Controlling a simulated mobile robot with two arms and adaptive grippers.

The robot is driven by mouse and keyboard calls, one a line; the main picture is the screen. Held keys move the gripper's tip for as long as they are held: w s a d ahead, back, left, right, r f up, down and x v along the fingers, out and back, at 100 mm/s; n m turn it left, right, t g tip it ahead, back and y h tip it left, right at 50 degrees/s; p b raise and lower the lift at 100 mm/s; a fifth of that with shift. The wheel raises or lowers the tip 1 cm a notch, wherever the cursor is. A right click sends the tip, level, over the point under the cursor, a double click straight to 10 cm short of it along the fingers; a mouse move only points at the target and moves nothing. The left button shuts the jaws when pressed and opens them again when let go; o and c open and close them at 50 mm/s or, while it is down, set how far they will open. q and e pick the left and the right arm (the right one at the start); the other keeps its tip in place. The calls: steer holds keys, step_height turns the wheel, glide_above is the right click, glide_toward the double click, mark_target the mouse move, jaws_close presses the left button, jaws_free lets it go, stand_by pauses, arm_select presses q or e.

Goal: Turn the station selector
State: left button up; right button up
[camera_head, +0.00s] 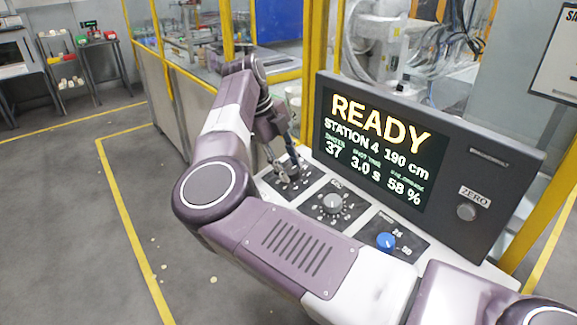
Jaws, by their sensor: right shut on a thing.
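The sloped control panel (316,227) carries a row of dials. My right gripper (284,174) reaches down onto the leftmost dial plate (303,184), which has marks around its centre. It is shut on the knob there, which the fingers mostly hide; I take it to be the station selector. Its pointer direction cannot be read. The screen (378,146) above shows "READY", "STATION 4", "190 cm", "37", "3.0 s" and "58 %". My left gripper is not in view.
A grey knob (333,203) sits on the middle plate and a blue knob (385,241) on the right one. A round button (466,212) is under a "ZERO" label. Yellow fence posts (314,50) stand close behind the panel. Open floor (70,220) lies left.

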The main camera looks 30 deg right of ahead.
steer(key=o, duration=0.8)
steer(key=shift+w+r, duration=0.15)
steer(key=shift+r, duration=0.1)
steer(key=o, duration=0.4)
steer(key=shift+f, duration=0.1)
steer(key=shift+c, duration=0.2)
steer(key=v, duration=1.2)
steer(key=shift+a+f, duration=0.1)
